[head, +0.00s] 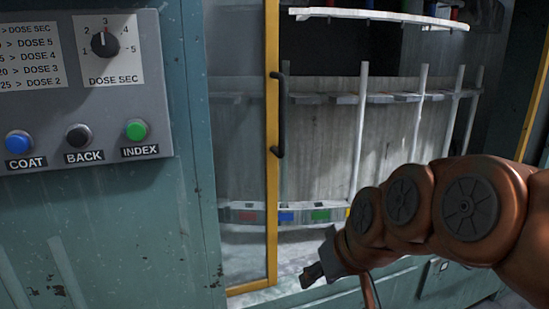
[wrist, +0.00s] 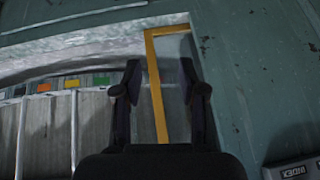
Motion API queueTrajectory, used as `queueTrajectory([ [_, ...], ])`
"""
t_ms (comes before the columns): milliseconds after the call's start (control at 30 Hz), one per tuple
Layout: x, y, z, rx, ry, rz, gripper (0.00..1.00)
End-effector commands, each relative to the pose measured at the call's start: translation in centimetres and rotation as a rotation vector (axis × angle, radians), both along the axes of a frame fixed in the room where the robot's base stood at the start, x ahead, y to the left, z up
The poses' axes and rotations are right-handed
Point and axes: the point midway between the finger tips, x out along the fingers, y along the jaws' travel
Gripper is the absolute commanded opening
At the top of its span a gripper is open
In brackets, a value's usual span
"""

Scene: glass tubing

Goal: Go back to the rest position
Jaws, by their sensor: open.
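My gripper (head: 314,275) hangs at the end of my copper-coloured arm, low in the head view, right of the door's yellow frame (head: 271,150). It is in front of the lower part of the machine's opening. In the wrist view the two dark fingers of my gripper (wrist: 160,66) stand wide apart with nothing held between them. The yellow door frame (wrist: 158,95) shows in the gap, behind the fingers; I cannot tell the distance.
A grey control panel (head: 130,103) with a dial (head: 104,41) and blue, black and green buttons is at left. A dark door handle (head: 280,115) is on the yellow frame. Inside are upright glass tubes (head: 415,115), a lower rail (head: 265,215) with coloured patches, and a white upper shelf (head: 380,15).

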Motion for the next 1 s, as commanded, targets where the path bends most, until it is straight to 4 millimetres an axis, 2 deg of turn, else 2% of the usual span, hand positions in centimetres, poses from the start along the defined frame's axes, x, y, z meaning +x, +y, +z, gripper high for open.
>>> queueTrajectory([
  [33,-1.6,-1.0,-3.1,-0.021,0.072,-0.021,0.41],
  [200,-7.6,-4.3,-10.6,-0.099,0.311,-0.096,0.41],
  [400,-13.3,-7.0,-15.4,-0.164,0.507,-0.167,0.41],
  [800,-21.6,-10.2,-20.1,-0.254,0.768,-0.268,0.41],
  [867,-21.4,-10.1,-18.7,-0.251,0.76,-0.267,0.41],
  [1000,-21.3,-10.1,-17.1,-0.25,0.752,-0.266,0.41],
])
